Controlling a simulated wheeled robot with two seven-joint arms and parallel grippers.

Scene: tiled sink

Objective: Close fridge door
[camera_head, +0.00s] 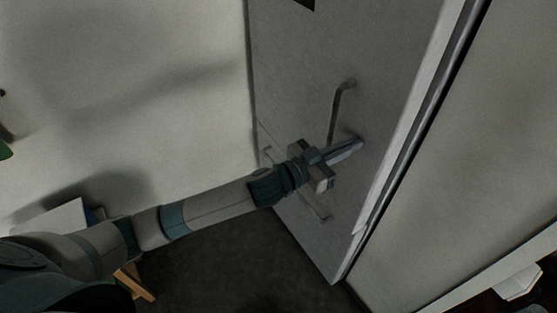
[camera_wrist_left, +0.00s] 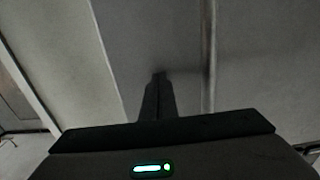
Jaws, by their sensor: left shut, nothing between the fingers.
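The fridge door (camera_head: 300,70) is a tall light-grey panel with bar handles in the head view. Its upper handle (camera_head: 334,115) is a long vertical bar, and a smaller handle shows lower down. My left gripper (camera_head: 357,143) is shut and empty, with its fingertips at the door face just right of the upper handle's lower part. Whether the tips touch the door is hard to tell. In the left wrist view my shut fingers (camera_wrist_left: 158,80) point at a grey panel. My right gripper is not in view.
A pale wall (camera_head: 120,80) stands to the left of the door, and a dark floor (camera_head: 230,255) lies below. Another pale panel (camera_head: 450,170) stands to the right, past the door's metal edge. A wooden piece (camera_head: 135,283) shows at the lower left by my arm.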

